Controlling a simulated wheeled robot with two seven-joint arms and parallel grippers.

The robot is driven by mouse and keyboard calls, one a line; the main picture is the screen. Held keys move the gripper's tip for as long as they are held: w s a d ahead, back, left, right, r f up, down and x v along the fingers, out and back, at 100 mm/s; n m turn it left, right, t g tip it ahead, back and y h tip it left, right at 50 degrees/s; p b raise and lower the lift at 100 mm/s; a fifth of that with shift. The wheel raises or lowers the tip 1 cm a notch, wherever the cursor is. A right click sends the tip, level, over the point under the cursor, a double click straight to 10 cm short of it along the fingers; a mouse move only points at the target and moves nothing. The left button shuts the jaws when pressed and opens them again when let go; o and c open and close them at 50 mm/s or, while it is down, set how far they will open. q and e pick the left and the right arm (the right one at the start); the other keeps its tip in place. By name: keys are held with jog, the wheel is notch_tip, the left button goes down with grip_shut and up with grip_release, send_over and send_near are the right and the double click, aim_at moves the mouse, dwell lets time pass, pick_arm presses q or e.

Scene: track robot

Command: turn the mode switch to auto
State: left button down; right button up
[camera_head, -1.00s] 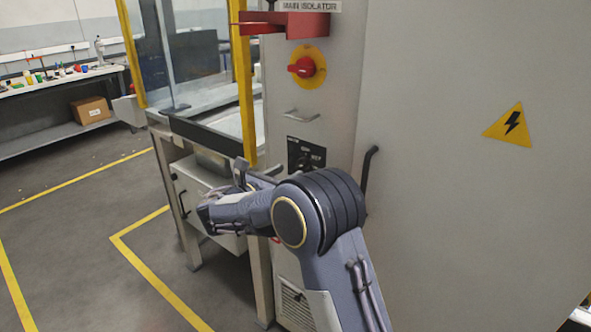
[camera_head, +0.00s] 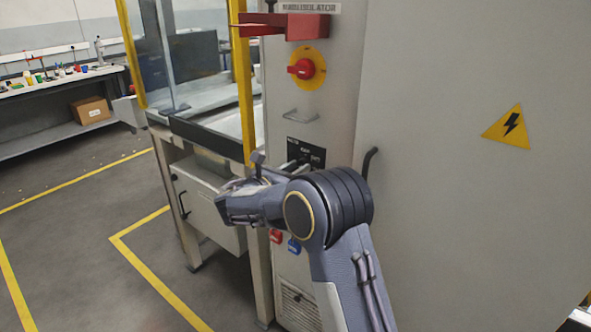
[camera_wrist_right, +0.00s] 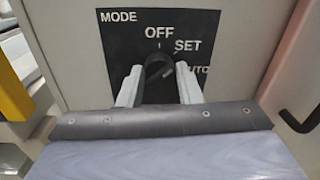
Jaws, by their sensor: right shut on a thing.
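The mode switch is a black knob (camera_wrist_right: 157,78) on a black plate (camera_wrist_right: 105,42) marked MODE, OFF and SET, with a partly hidden label ending in "TO" at the right. My right gripper (camera_wrist_right: 160,86) is shut on the knob, one pale finger on each side of it. Which label the knob points at is hard to tell. In the head view the plate (camera_head: 316,152) is on the grey cabinet front, and my right gripper (camera_head: 292,168) reaches it from the left, partly hiding it. My left gripper is not in view.
Above the plate are a small metal handle (camera_head: 301,115), a red rotary isolator (camera_head: 303,68) on a yellow disc and a red bracket (camera_head: 285,27). Red (camera_head: 276,236) and blue (camera_head: 294,245) tags hang below. A dark door handle (camera_head: 369,161) is to the right.

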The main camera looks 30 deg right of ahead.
jog(key=shift+m, duration=0.4)
dwell(0.4)
jog(key=m+b, duration=0.5)
jog(key=m, duration=0.2)
jog(key=shift+f+b, duration=0.1)
jog(key=shift+b, duration=0.2)
jog(key=shift+m+t+y+b, duration=0.3)
jog(key=shift+m+b, duration=0.3)
jog(key=shift+m, duration=0.3)
jog(key=shift+r, duration=0.2)
jog(key=o, duration=0.9)
